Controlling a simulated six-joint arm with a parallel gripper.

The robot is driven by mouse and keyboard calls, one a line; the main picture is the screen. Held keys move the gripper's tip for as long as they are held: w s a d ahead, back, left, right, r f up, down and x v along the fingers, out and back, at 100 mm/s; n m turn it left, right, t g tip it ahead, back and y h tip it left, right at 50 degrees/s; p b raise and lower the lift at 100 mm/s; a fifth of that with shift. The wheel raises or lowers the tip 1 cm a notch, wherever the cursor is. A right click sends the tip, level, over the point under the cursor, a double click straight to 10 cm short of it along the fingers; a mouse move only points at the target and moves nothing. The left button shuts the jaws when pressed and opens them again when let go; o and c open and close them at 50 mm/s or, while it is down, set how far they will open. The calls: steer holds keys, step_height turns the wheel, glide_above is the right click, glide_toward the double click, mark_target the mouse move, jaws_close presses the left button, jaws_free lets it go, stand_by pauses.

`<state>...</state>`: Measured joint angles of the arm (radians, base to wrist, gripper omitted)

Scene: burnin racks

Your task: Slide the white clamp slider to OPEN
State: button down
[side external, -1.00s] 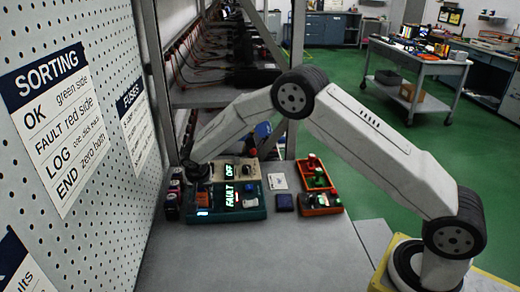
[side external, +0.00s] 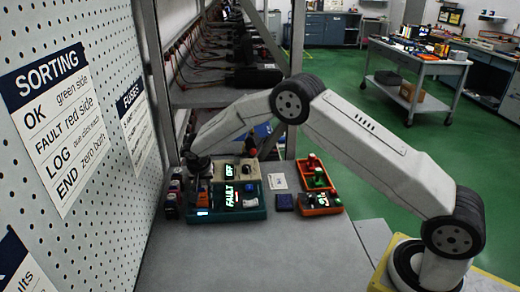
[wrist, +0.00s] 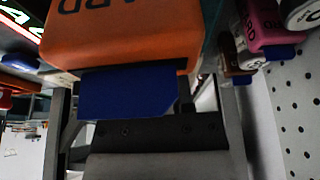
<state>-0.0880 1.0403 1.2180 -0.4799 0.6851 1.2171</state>
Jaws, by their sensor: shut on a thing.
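The teal fixture (side external: 228,215) stands on the bench with a lit FAULT display. A small white piece (side external: 250,201) sits on it beside the display; I cannot tell for sure that it is the clamp slider. My gripper (side external: 202,180) is over the fixture's left end, apart from that white piece. In the wrist view an orange block (wrist: 120,35) with black lettering fills the upper middle. Its blue tab (wrist: 130,92) meets the dark plate of my gripper, which looks shut on this tab. The fingertips are hardly visible, and the block's far end is out of frame.
Several small coloured modules (side external: 172,200) stand close left of the fixture, near the pegboard (side external: 90,150). A beige unit (side external: 238,170) lit OFF stands behind. A blue block (side external: 284,201) and an orange tray (side external: 320,207) lie right. The bench front (side external: 260,260) is clear.

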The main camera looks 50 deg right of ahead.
steer(key=shift+c, duration=2.4)
jaws_free()
steer(key=shift+w+d, duration=0.1)
steer(key=shift+v, duration=3.55)
steer(key=shift+r, duration=0.3)
steer(key=s+d+r+n+y, duration=0.1)
steer(key=s+n, duration=0.3)
steer(key=s, duration=1.2)
steer(key=s+d+r+n+y, duration=0.1)
steer(key=s+n, duration=0.4)
steer(key=s, duration=1)
steer(key=shift+s+r+g+y, duration=0.2)
steer(key=shift+s+g+y, duration=0.15)
steer(key=shift+y, duration=0.25)
